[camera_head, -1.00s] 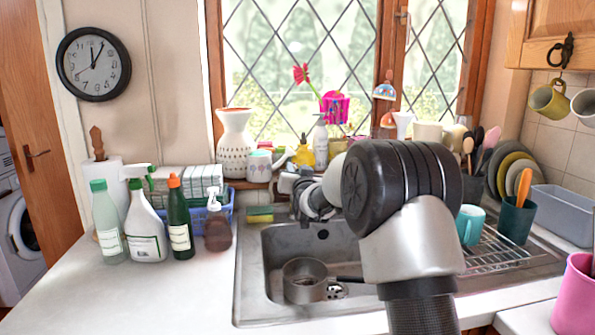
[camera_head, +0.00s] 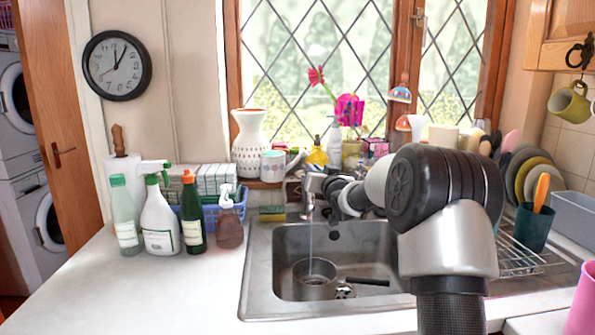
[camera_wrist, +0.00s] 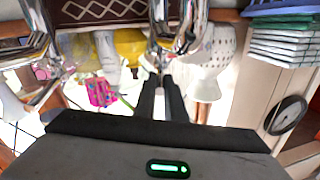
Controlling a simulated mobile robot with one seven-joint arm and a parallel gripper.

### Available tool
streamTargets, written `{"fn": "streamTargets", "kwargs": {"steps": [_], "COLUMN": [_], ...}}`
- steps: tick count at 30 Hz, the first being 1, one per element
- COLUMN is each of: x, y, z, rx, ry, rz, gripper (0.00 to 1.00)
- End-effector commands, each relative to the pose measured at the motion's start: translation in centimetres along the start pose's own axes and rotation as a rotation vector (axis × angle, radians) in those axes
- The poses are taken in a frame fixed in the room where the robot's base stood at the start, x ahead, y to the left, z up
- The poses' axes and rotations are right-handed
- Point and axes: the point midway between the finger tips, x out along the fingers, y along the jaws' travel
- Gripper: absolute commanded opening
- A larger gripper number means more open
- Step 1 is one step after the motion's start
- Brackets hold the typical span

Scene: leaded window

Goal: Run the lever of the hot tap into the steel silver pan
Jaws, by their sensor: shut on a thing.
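The chrome tap (camera_head: 311,187) stands behind the sink, and a thin stream of water falls from its spout into the steel silver pan (camera_head: 315,279). The pan sits upright in the sink basin, its dark handle pointing right. My gripper (camera_head: 331,187) is at the tap, partly hidden by my own arm. In the wrist view, the dark fingers of my gripper (camera_wrist: 160,88) are shut at the chrome tap (camera_wrist: 176,35), on its lever. The lever is mostly hidden between the fingers.
A yellow-green sponge (camera_head: 272,214) lies left of the tap. Several bottles, including a green one (camera_head: 193,220), stand on the left counter. A dish rack (camera_head: 515,255) is right of the basin. The front left counter is clear.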

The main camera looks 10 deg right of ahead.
Motion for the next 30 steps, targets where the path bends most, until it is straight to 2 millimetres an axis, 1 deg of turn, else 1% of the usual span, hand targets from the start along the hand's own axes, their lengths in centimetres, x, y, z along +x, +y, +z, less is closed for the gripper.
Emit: {"fn": "streamTargets", "kwargs": {"steps": [1, 4, 12, 22, 23, 25, 26, 30], "x": [0.07, 0.15, 0.13, 0.11, 0.11, 0.11, 0.1, 0.09], "y": [0.22, 0.51, 0.8, 0.77, 0.77, 0.77, 0.78, 0.8], "z": [-0.91, -1.26, -0.78, -0.58, -0.57, -0.53, -0.5, -0.41], "rx": [0.003, 0.003, 0.003, 0.002, 0.002, 0.002, 0.002, 0.002], "ry": [-0.003, -0.015, -0.028, -0.028, -0.028, -0.029, -0.029, -0.031], "rz": [-0.023, -0.078, -0.16, -0.165, -0.165, -0.165, -0.165, -0.164], "gripper": [0.0, 0.0, 0.0, 0.0, 0.15, 0.27, 0.29, 0.29]}}
